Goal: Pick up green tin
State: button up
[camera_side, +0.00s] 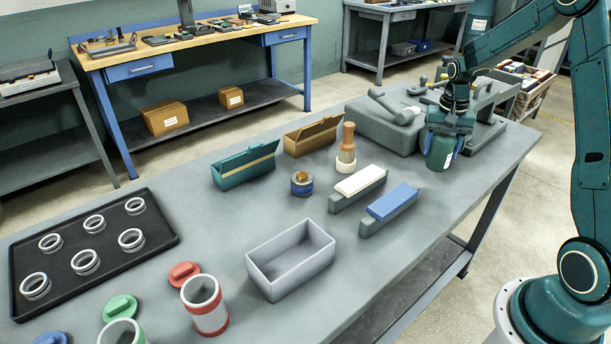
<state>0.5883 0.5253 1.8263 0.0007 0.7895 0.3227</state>
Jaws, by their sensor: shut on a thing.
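The fingers and wrist hide the top of the tin. I cannot tell whether its base touches the bench.
A grey open bin (291,263), a red-banded canister (206,308) and a black ring tray (105,262) are farther left.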

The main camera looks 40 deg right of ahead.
notch_tip(320, 180, up, 15)
dwell(0.4)
jog(key=shift+f, duration=0.1)
dwell(0.4)
